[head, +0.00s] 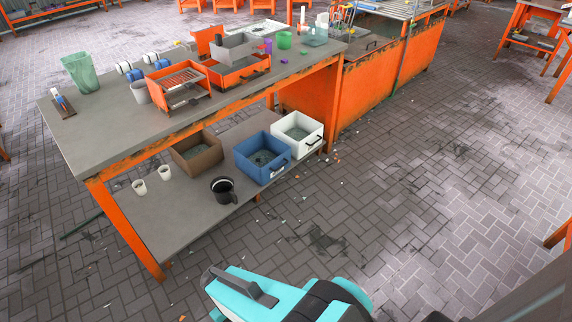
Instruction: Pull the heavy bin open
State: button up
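Three open-topped bins stand on the lower shelf of the workbench: a brown bin (197,157), a blue bin (262,167) and a white bin (302,138). The blue and white bins have dark handles on their front faces and hold greyish contents. I cannot tell by sight which bin is the heavy one. My gripper (226,284), teal and dark grey, is at the bottom of the head view, in front of the bench and apart from the bins. Its fingers are not clear enough to tell whether it is open or shut.
The orange-framed workbench (95,149) carries an orange rack (178,86), a green container (80,73) and an orange open box (236,72). A black mug (222,190) and two white cups stand on the lower shelf. The brick floor (400,200) to the right is mostly clear, with small debris.

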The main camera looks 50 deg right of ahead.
aim_at(274, 155)
jog(key=u, duration=0.25)
jog(key=i, duration=1)
jog(key=z, duration=0.25)
